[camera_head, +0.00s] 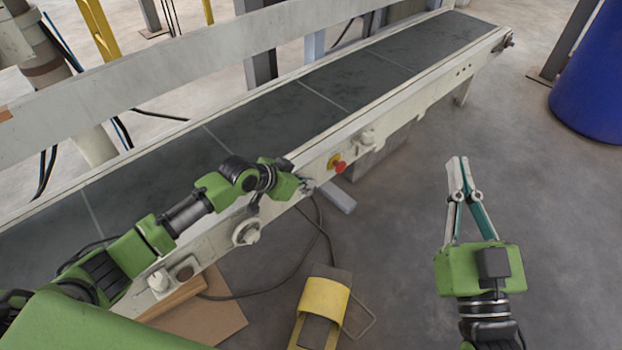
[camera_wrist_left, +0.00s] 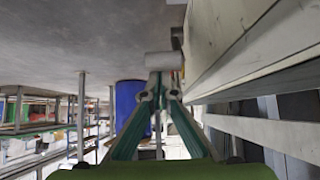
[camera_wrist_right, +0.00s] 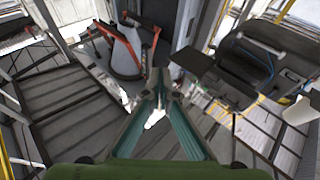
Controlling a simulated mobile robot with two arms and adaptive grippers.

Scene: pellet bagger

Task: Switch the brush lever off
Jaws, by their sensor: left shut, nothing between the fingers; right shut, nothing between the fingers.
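My left gripper (camera_head: 307,185) is shut and empty at the near side of the conveyor, just left of a red stop button (camera_head: 339,166) on a yellow base. In the left wrist view, a pale grey cylindrical piece (camera_wrist_left: 160,59) shows right at the tips of my left gripper (camera_wrist_left: 158,85). It may be the brush lever's handle; I cannot tell whether the fingers touch it. The arm hides part of the conveyor side in the head view. My right gripper (camera_head: 458,172) is shut and empty over bare floor, clear of the conveyor.
The conveyor (camera_head: 310,120) runs from lower left to upper right. A round pale knob (camera_head: 246,232) sits on its side, left of my left gripper. A yellow pedal-like cover (camera_head: 322,300) and a cable lie on the floor. A blue drum (camera_head: 592,85) stands far right.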

